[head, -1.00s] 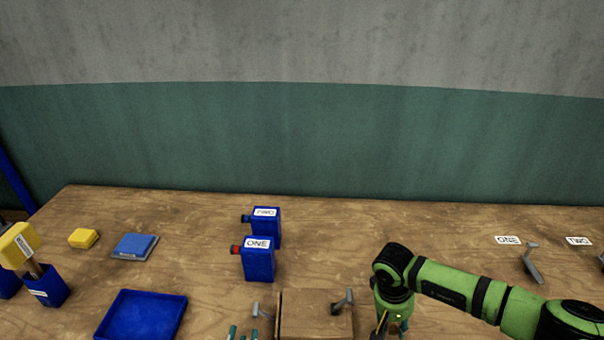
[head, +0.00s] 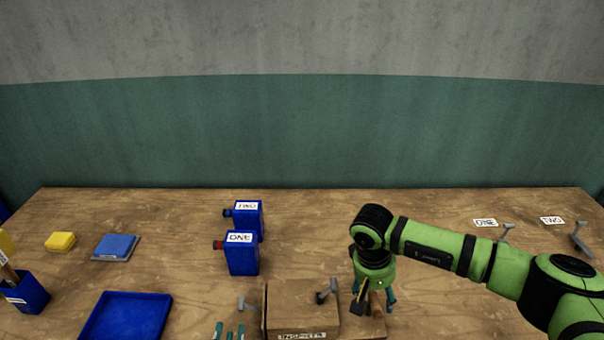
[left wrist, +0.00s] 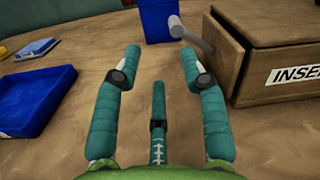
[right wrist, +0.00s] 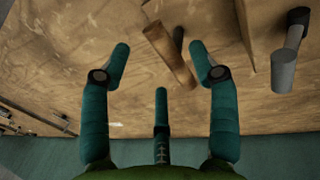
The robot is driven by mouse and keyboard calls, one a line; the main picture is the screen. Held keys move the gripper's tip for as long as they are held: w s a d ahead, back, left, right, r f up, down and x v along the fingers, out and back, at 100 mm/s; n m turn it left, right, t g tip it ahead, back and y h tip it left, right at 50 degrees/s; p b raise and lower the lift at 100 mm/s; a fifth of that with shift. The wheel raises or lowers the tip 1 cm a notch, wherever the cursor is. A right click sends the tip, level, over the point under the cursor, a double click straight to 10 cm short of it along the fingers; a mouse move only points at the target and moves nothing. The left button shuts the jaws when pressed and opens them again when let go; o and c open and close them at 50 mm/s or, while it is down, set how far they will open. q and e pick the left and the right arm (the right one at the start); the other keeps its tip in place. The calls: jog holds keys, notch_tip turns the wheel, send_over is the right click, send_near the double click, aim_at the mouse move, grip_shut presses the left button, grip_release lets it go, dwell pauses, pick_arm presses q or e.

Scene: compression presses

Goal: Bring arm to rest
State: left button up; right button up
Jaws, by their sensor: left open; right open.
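My left gripper (head: 228,331) shows only as teal fingertips at the bottom edge of the head view. In the left wrist view (left wrist: 160,65) its fingers are spread with nothing between them. My right gripper (head: 375,300) hangs fingers-down just right of a wooden box (head: 290,295), under the green arm. In the right wrist view (right wrist: 160,60) its fingers are apart, and a short wooden piece (right wrist: 170,55) lies beyond the fingertips. I cannot tell how far below it is. The wooden box, labelled like "INSERTS", also shows in the left wrist view (left wrist: 270,60).
Two blue presses marked ONE (head: 242,258) and TWO (head: 249,222) stand mid-table. At left are a blue tray (head: 125,315), blue pad (head: 116,246), yellow block (head: 60,241) and blue holder (head: 27,292). Grey levers (head: 582,241) stand at right near labels ONE and TWO.

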aim_at(378, 305)
jog(key=shift+a+r, duration=0.1)
jog(key=shift+r, duration=0.45)
jog(key=shift+d+f, duration=0.3)
jog(key=shift+f, duration=1)
jog(key=shift+d+f, duration=0.25)
jog(key=shift+f, duration=1.05)
jog(key=shift+d+f, duration=0.3)
jog(key=shift+f, duration=1)
jog(key=shift+w, duration=0.1)
